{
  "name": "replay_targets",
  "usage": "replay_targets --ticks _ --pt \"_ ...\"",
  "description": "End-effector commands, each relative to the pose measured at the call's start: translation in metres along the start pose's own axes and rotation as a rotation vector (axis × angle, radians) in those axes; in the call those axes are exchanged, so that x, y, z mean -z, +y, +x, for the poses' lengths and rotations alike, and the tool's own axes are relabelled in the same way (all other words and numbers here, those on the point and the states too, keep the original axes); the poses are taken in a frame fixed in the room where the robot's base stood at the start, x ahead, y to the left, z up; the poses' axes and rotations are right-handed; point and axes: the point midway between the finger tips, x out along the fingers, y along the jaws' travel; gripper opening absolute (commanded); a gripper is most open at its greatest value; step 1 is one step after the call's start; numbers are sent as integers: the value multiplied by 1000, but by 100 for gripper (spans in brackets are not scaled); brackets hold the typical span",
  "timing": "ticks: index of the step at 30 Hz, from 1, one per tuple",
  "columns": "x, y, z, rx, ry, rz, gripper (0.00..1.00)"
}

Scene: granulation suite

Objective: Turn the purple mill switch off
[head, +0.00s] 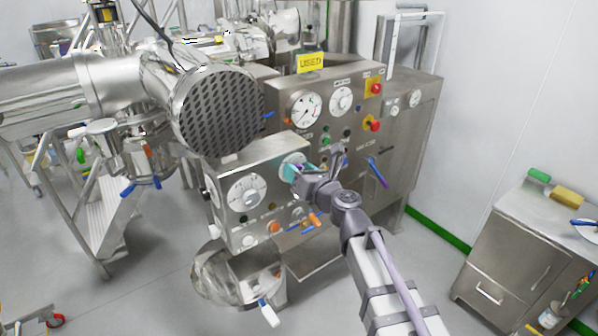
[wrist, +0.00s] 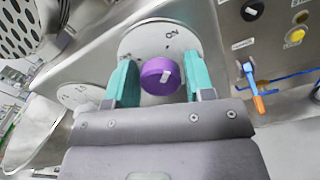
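The purple mill switch (wrist: 161,76) is a round knob with a pale pointer mark. It sits on a round white dial plate (wrist: 146,38) with "ON" printed near its upper right edge. My gripper (wrist: 161,80) has teal fingers, one on each side of the knob, close to its rim. They look open around it; contact is hard to judge. In the head view my gripper (head: 293,172) is at the right dial of the lower steel control box (head: 228,175) and mostly hides the knob.
A second white dial (head: 246,194) is left of the gripper on the same box. Orange and blue valve handles (head: 314,219) lie just below my gripper. A large perforated steel cylinder end (head: 217,111) hangs above left. A taller panel with red buttons (head: 374,88) stands behind.

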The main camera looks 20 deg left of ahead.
Motion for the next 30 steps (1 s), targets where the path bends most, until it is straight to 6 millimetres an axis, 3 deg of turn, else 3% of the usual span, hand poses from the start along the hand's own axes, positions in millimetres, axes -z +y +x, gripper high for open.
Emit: replay_targets --ticks 10,20,30 --pt "0 0 0 0 0 0 16" --pt "0 0 0 0 0 -45 16" --pt "0 1 0 0 0 -259 16"
